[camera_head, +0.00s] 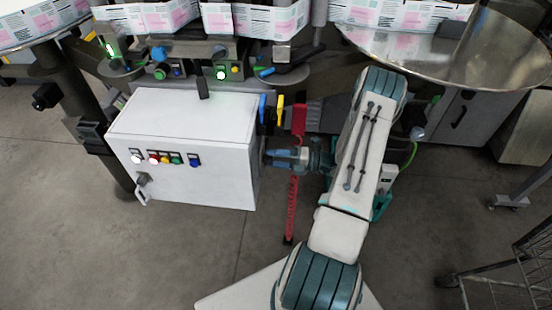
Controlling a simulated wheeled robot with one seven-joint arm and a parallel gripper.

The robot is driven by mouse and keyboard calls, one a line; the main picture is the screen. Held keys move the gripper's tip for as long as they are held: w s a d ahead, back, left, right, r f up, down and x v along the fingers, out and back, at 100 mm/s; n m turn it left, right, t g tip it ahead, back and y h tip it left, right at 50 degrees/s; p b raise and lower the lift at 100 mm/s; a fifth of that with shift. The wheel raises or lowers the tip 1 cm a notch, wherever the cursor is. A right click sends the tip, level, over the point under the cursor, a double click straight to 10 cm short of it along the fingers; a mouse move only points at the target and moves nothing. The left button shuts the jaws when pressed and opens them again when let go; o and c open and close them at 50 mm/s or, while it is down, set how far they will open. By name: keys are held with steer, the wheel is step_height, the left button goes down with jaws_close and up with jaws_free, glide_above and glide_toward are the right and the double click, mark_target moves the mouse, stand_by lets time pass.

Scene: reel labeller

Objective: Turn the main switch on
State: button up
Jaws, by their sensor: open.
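A white control cabinet (185,125) stands at the left centre. Its front carries a row of small coloured buttons (164,158), and a dark knob-like part (142,180) sits lower left above a pale handle. I cannot tell for sure which part is the main switch. My gripper (268,158) is open and points left at the cabinet's right side, very close to it. A dark part (262,150) shows on that side by the fingertips. It is partly hidden by the fingers, and I cannot tell whether they touch it.
Blue and yellow levers (280,109) rise just above my gripper. A red upright bar (292,205) stands behind it. A round metal table (460,50) is at the upper right, and a wire cart (515,270) at the lower right. Floor is clear below the cabinet.

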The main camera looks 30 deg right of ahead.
steer(key=b+v, duration=0.2)
steer(key=v, duration=1.1)
steer(key=shift+s+d, duration=0.25)
steer(key=shift+d, duration=0.05)
